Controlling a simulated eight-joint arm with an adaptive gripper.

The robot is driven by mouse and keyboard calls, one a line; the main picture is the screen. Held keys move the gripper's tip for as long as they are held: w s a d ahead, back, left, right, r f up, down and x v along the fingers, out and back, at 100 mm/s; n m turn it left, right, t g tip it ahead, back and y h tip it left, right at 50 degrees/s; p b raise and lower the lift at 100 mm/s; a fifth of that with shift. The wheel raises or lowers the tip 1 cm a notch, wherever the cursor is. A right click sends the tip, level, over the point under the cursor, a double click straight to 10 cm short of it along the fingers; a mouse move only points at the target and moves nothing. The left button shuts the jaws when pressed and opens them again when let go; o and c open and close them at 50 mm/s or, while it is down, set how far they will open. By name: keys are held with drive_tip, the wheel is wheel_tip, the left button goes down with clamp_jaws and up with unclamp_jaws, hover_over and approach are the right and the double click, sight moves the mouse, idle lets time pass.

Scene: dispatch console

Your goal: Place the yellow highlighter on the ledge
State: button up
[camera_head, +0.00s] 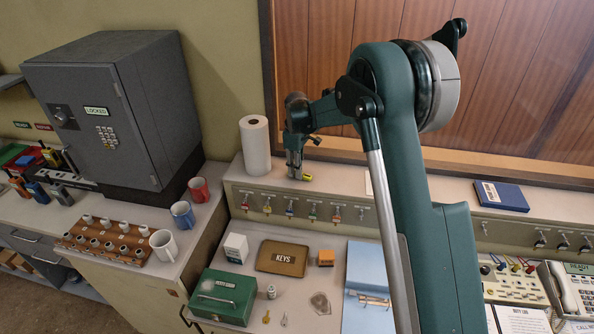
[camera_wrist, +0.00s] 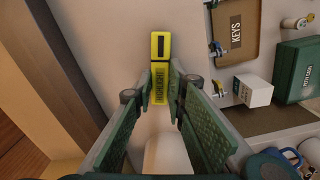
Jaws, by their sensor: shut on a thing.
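The yellow highlighter (camera_head: 306,178) shows as a small yellow piece at the tip of my gripper (camera_head: 296,168) in the head view. In the wrist view my gripper (camera_wrist: 160,82) is shut on the highlighter (camera_wrist: 160,46); its black-marked end sticks out beyond the fingers. The ledge (camera_head: 340,184) is the pale raised shelf above the row of key hooks. My gripper is low over the ledge, right of the paper towel roll. I cannot tell whether the highlighter touches the ledge surface.
The paper towel roll (camera_head: 255,146) stands close left of my gripper. A blue book (camera_head: 501,196) lies on the ledge far right. Below are a KEYS tray (camera_head: 282,258), a white box (camera_head: 236,248) and a green cash box (camera_head: 223,297).

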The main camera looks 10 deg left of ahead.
drive_tip(key=shift+f, duration=0.2)
drive_tip(key=o, duration=0.7)
drive_tip(key=shift+c, duration=0.2)
drive_tip(key=shift+r, duration=0.15)
wheel_tip(320, 180, up, 12)
drive_tip(key=shift+b, duration=0.3)
idle(0.4)
drive_tip(key=shift+r, duration=0.1)
